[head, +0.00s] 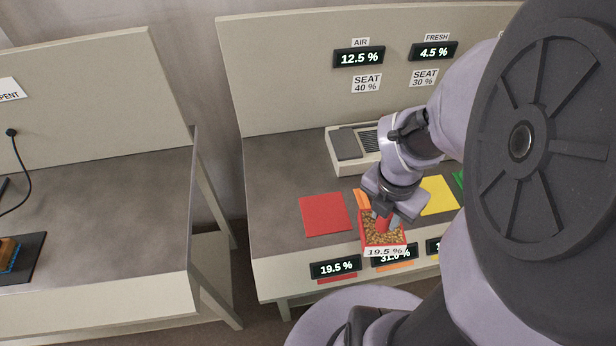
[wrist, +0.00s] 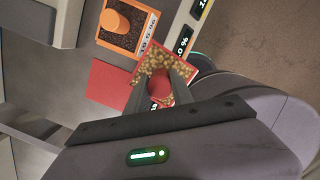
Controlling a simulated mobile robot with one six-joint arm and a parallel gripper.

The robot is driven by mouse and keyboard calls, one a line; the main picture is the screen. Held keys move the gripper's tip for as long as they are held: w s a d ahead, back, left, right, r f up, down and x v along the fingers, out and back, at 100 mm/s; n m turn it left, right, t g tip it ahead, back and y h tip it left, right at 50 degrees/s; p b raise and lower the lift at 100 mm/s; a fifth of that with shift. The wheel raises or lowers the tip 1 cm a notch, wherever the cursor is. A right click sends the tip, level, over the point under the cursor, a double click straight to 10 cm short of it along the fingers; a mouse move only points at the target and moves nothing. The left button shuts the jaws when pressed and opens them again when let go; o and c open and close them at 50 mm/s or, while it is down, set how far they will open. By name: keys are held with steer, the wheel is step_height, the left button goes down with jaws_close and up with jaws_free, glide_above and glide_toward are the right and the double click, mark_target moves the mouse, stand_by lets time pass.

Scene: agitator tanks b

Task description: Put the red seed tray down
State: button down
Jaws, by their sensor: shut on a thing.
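The red seed tray (head: 366,231) holds tan seeds and carries a "19.5 %" label on its front. My gripper (head: 384,220) is shut on the red knob in the tray's middle. In the head view the tray hangs in front of the bench's front edge, over the middle display, and looks raised. The red mat (head: 325,214) lies bare on the bench, left of the tray. In the wrist view the tray (wrist: 190,72) is between and beyond the fingers (wrist: 160,92), and the red mat (wrist: 108,84) shows beside it.
An orange tray (wrist: 119,40) with dark contents and an orange knob stands close by, mostly hidden in the head view. A yellow mat (head: 440,196) lies to the right. A grey device (head: 345,145) stands at the back. Bench left of the red mat is clear.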

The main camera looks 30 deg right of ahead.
mark_target(363, 214)
steer(key=shift+s+d+n, duration=0.15)
steer(key=shift+s+n, duration=0.5)
steer(key=shift+n, duration=0.15)
steer(key=w+a+p, duration=0.1)
steer(key=w+p, duration=0.1)
steer(key=p, duration=0.1)
steer(key=w+p, duration=0.1)
steer(key=p, duration=0.2)
steer(key=w+a+p, duration=0.1)
steer(key=w+p, duration=0.1)
steer(key=p, duration=0.1)
steer(key=shift+w+a+r, duration=0.25)
steer(key=shift+w+a, duration=0.05)
steer(key=shift+a, duration=0.05)
steer(key=w+a+f+b, duration=0.1)
steer(key=w+f, duration=0.1)
steer(key=w, duration=0.1)
steer(key=w+a+f+b, duration=0.1)
steer(key=w+f+b, duration=0.1)
steer(key=w+a+f+b, duration=0.2)
steer(key=w, duration=0.1)
steer(key=shift+w, duration=0.35)
steer(key=shift+r, duration=0.2)
steer(key=shift+f, duration=0.15)
steer(key=c, duration=1.1)
jaws_free()
